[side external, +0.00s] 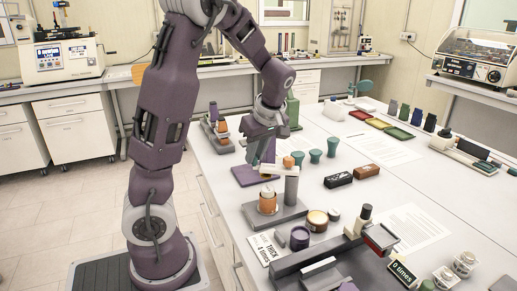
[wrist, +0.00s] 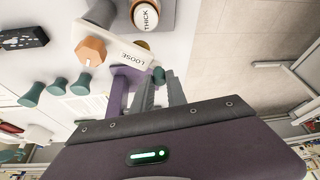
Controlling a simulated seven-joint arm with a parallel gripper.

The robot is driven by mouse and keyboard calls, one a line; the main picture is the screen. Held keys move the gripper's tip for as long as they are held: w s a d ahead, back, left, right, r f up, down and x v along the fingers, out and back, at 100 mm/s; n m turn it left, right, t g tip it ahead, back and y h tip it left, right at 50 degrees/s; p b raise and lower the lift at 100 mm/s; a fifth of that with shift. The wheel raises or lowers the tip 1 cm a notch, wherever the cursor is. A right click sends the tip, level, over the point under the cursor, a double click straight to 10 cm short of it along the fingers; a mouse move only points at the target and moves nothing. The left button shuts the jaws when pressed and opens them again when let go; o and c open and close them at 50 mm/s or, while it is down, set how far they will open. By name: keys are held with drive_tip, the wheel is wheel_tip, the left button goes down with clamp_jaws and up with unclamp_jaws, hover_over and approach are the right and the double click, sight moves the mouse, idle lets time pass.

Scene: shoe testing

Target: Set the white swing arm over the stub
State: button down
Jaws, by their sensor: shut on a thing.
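The white swing arm (side external: 278,170) is a flat bar, level under my gripper (side external: 263,151) in the side view. In the wrist view the white bar (wrist: 137,57) bears the word LOOSE and lies just beyond my fingertips (wrist: 160,82). A grey upright post (side external: 291,190), which looks like the stub, stands on a grey base (side external: 287,219). The bar's right end shows at the post's top; I cannot tell whether it touches or is seated.
An orange cylinder (side external: 267,203) stands beside the post, its white top (wrist: 145,14) marked THICK. An orange knob (side external: 289,162) and several teal tapered pieces (side external: 314,156) are close by. A purple base (side external: 250,176) lies below my gripper. Black (side external: 338,180) and brown (side external: 367,172) blocks stand right.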

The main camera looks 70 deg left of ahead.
drive_tip(key=shift+s+d+n+g+h, duration=0.2)
drive_tip(key=shift+d+n+g, duration=0.15)
drive_tip(key=shift+d+n, duration=0.7)
drive_tip(key=shift+s+d+n+g+h, duration=0.25)
drive_tip(key=shift+d+n+g, duration=0.15)
drive_tip(key=shift+d+n, duration=0.65)
drive_tip(key=shift+s+d+n+g+h, duration=0.2)
drive_tip(key=shift+d+n+g, duration=0.15)
drive_tip(key=shift+d+n, duration=0.7)
drive_tip(key=shift+a+n, duration=0.2)
drive_tip(key=shift+n, duration=0.15)
drive_tip(key=c, duration=1.3)
unclamp_jaws()
drive_tip(key=v, duration=0.7)
